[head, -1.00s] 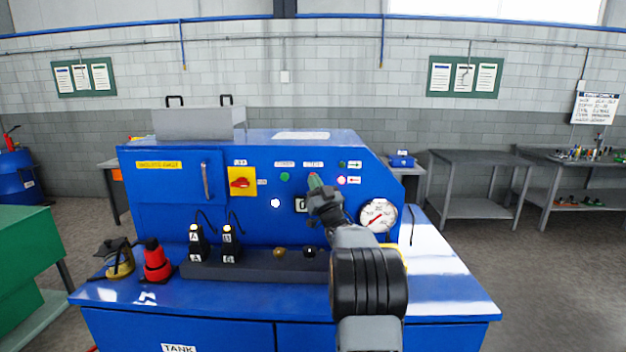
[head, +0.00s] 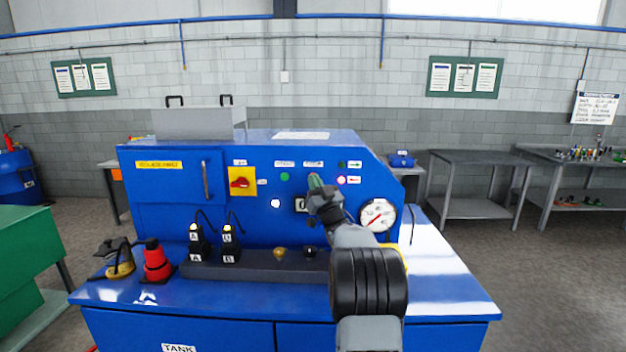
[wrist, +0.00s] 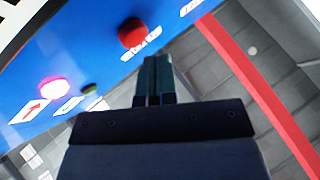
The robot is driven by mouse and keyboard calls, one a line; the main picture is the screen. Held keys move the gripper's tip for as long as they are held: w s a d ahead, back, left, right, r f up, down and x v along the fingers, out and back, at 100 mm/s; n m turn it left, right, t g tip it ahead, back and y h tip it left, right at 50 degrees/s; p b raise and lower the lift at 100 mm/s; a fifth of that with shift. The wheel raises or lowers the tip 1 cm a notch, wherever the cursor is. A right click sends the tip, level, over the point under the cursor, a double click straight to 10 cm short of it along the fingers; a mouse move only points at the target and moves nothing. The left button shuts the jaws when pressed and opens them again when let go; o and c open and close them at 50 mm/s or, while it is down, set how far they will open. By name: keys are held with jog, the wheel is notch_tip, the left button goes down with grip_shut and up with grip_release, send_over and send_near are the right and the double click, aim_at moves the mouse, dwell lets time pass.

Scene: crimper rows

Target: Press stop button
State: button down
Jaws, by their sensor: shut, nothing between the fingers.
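The blue machine (head: 265,220) has a front panel with a row of buttons. A red button (wrist: 132,33) with a white label shows in the wrist view, just beyond my gripper's fingertips; a small gap seems to separate them, though contact is hard to judge. My gripper (wrist: 153,62) is shut and empty, its fingers pointing at the panel. In the head view my gripper (head: 315,181) covers the spot where that red button sits. A green button (head: 285,177) is to its left. I cannot read the labels well enough to tell which says stop.
A yellow switch plate with a red knob (head: 241,181), a lit white lamp (head: 275,203), a lit pink lamp (head: 342,180) and a pressure gauge (head: 377,216) surround the area.

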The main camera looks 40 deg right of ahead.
jog(key=shift+w, duration=0.1)
jog(key=shift+w+d, duration=0.2)
jog(key=shift+w+d+b, duration=0.3)
jog(key=shift+w, duration=0.1)
dwell(1.0)
jog(key=shift+s+a, duration=0.1)
jog(key=shift+s, duration=0.05)
jog(key=shift+s+a+b, duration=0.45)
jog(key=shift+s+b, duration=0.15)
jog(key=shift+b, duration=0.5)
jog(key=shift+s+a+b, duration=0.75)
jog(key=shift+s+b, duration=0.25)
jog(key=shift+b, duration=0.2)
jog(key=shift+s+a+b, duration=0.75)
jog(key=shift+s+b, duration=0.25)
jog(key=shift+b, duration=0.15)
jog(key=shift+w+a, duration=0.1)
